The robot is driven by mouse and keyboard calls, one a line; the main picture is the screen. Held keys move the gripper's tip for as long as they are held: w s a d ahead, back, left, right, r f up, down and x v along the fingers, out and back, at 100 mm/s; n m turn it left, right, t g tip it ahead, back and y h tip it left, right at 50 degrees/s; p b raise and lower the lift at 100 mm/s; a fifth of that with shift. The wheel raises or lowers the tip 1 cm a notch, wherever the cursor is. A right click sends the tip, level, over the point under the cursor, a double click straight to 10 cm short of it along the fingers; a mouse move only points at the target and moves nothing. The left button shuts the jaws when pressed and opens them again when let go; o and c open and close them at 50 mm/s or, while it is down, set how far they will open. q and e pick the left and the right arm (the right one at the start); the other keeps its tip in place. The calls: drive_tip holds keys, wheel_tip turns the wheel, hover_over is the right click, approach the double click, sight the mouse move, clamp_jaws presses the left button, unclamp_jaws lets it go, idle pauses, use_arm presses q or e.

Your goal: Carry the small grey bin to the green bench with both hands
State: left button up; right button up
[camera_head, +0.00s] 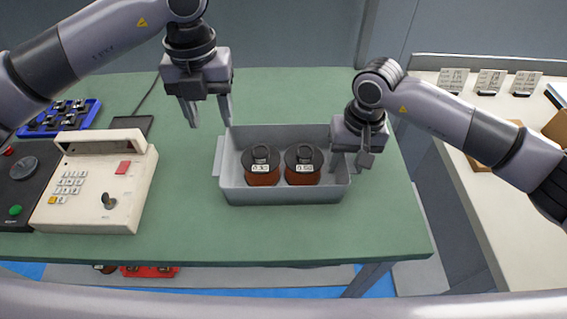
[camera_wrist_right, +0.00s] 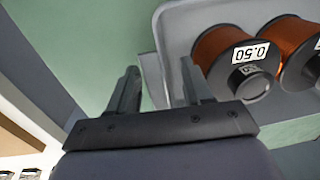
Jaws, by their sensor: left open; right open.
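The small grey bin (camera_head: 285,194) stands on the green bench (camera_head: 190,215) in the head view. It holds two copper wire spools with dark tops, the left spool (camera_head: 261,167) and the right spool (camera_head: 303,165). My left gripper (camera_head: 210,115) is open and empty, above and left of the bin's back left corner. My right gripper (camera_head: 350,165) is open at the bin's right end. In the right wrist view, its fingers (camera_wrist_right: 158,90) stand either side of the bin's end rim (camera_wrist_right: 152,75). I cannot tell whether they touch it.
A beige keypad box (camera_head: 95,185) and a dark control panel (camera_head: 22,185) stand left on the bench. A blue tray (camera_head: 62,117) lies behind them. A pale counter (camera_head: 490,215) with cards is at the right. The bench right of the bin is clear.

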wheel_tip(320, 180, up, 12)
drive_tip(key=shift+d, duration=0.45)
idle(0.4)
